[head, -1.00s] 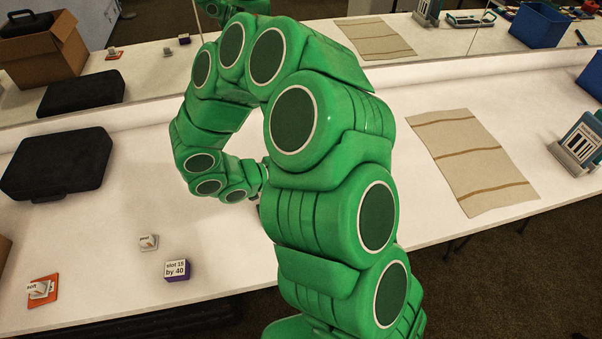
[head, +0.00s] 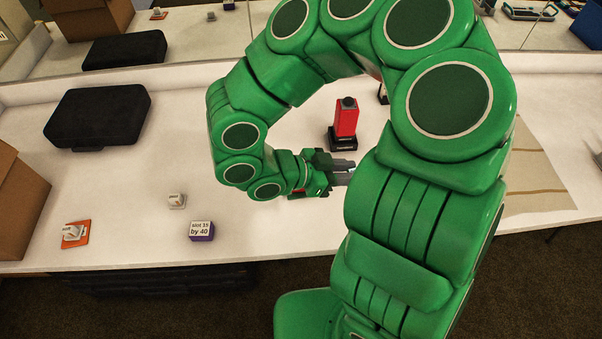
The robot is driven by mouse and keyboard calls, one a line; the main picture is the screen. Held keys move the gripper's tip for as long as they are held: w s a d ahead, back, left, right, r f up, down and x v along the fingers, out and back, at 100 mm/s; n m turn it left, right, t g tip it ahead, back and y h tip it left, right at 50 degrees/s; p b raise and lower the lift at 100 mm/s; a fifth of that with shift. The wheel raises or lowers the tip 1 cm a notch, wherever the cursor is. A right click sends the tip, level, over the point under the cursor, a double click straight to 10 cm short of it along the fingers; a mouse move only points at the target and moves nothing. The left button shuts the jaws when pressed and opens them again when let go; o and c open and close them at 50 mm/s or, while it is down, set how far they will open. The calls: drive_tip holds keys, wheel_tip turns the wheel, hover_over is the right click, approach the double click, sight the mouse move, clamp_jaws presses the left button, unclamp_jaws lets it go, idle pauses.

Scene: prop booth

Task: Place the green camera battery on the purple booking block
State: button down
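The purple booking block (head: 203,238) sits near the table's front edge, left of my arm. Its white top reads "slot 15 by 40", and nothing lies on it. My gripper (head: 343,172) is low over the table, right of the block, with grey fingers pointing right. The fingertips are partly covered by my arm, so I cannot tell whether they are open or hold anything. I cannot make out the green camera battery; my green arm covers much of the table.
A red item with a black base (head: 346,118) stands just behind my gripper. A black case (head: 97,116), cardboard box (head: 18,205) and beige mat (head: 535,180) flank the table. Mirrors stand behind.

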drive_tip(key=shift+a, duration=0.1)
drive_tip(key=s+a+r+n+t+y, duration=0.2)
drive_tip(key=s+a+n+t+y, duration=0.35)
drive_tip(key=a, duration=0.75)
drive_tip(key=s+a+r+n+t+y, duration=0.2)
drive_tip(key=s+a+n+t+y, duration=0.3)
drive_tip(key=s+a, duration=0.6)
drive_tip(key=h, duration=0.2)
hover_over(202, 231)
drive_tip(key=s+a, duration=0.2)
drive_tip(key=shift+f, duration=5.1)
drive_tip(key=shift+w+d+f+n+g, duration=0.15)
drive_tip(key=shift+f+n, duration=0.1)
drive_tip(key=shift+f, duration=0.55)
drive_tip(key=shift+w+d+f+n+g, duration=0.1)
drive_tip(key=shift+f+n, duration=0.1)
drive_tip(key=shift+f, duration=0.55)
drive_tip(key=shift+f, duration=0.1)
